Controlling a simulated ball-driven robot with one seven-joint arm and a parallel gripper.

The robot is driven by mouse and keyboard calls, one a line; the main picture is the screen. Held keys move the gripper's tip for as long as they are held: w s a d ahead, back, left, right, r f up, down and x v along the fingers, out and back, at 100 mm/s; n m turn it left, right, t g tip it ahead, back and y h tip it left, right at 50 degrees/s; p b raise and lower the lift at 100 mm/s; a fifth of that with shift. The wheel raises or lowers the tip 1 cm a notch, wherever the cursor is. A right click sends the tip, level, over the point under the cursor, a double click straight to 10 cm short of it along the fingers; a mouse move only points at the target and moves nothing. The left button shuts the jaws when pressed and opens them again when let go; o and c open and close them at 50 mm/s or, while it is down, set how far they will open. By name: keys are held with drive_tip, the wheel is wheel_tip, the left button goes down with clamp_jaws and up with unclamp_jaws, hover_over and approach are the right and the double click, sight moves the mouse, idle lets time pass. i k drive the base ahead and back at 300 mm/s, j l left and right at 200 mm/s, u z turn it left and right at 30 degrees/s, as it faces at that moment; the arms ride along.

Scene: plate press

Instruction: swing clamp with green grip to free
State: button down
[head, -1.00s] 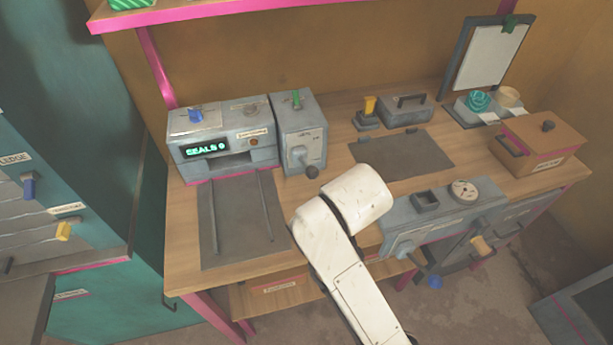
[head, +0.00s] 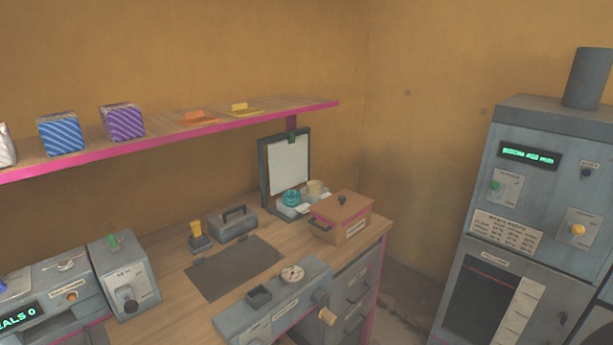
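My gripper is not in view.
The wooden bench (head: 205,330) carries a dark mat (head: 232,268), a yellow-handled stamp (head: 198,236), a grey handled block (head: 232,222), a lidded wooden box (head: 341,217) and a grey unit (head: 275,300). A pink-edged shelf (head: 270,108) hangs above. Floor shows between bench and machine.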

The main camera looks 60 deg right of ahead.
sight(290, 136)
drive_tip(key=z, duration=1.45)
drive_tip(key=i+j, duration=0.05)
